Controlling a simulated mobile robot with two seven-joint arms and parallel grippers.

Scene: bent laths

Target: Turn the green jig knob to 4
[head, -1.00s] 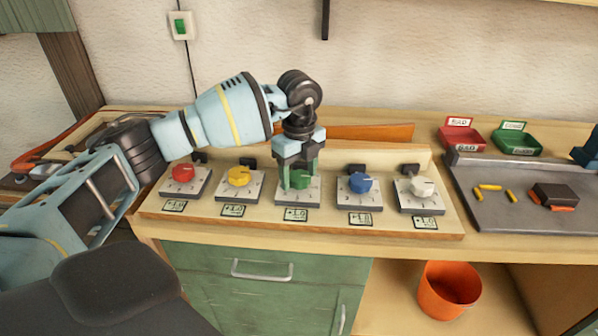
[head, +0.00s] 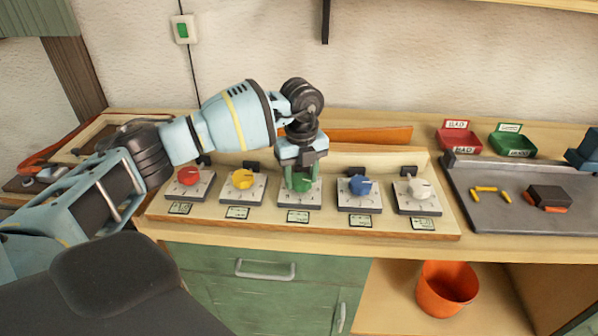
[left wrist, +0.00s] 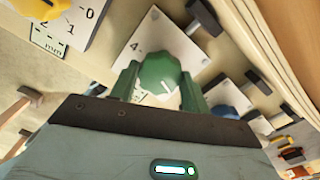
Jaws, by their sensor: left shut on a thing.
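The green jig knob (head: 301,183) sits on the middle white dial plate (head: 297,199) of the pale wooden jig board (head: 400,226). My left gripper (head: 300,178) points down over it, with its fingers shut on the knob's sides. In the left wrist view the green knob (left wrist: 160,76) lies between the two green fingers of my left gripper (left wrist: 160,88). A "4" shows on the dial plate (left wrist: 150,40) near the knob; the other dial marks there are hidden or too small to read. My right gripper is not in view.
A red knob (head: 188,175) and a yellow knob (head: 242,179) are left of the green one; a blue knob (head: 360,185) and a white knob (head: 420,188) are right. A grey tray (head: 480,215) with small parts lies further right. An orange bin (head: 446,290) stands below.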

